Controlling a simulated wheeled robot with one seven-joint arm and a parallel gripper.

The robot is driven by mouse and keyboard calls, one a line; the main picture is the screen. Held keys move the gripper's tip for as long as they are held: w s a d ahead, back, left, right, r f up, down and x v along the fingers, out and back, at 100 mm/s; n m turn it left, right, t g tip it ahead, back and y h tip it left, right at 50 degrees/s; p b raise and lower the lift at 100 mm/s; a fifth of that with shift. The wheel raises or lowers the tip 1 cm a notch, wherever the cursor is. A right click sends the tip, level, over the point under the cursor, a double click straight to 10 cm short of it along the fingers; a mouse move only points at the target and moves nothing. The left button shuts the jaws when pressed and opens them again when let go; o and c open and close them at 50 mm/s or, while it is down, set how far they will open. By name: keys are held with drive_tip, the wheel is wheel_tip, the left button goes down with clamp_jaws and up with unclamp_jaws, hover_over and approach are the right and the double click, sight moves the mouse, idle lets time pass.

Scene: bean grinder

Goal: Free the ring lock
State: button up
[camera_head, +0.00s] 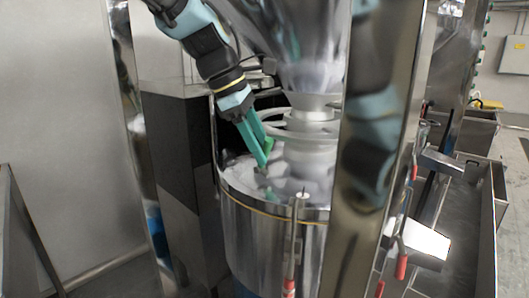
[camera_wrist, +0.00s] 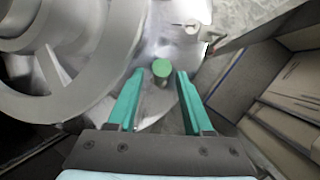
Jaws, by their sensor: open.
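My gripper (camera_head: 266,160) reaches down over the top of the steel drum (camera_head: 255,215), beside its centre column. In the wrist view my gripper (camera_wrist: 160,73) is open, its two teal fingers apart. A short metal post with a round green cap (camera_wrist: 161,68) shows between the fingertips. Whether the fingers touch it I cannot tell. Which part is the ring lock is not clear.
An upright clamp with a red grip (camera_head: 289,286) stands at the drum's front. A polished steel post (camera_head: 350,220) blocks the view on the right. A steel hopper (camera_head: 300,45) hangs above. Steel troughs (camera_head: 470,200) stand at right.

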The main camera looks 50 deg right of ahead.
drive_tip(key=shift+x, duration=1.2)
clamp_jaws()
idle(0.6)
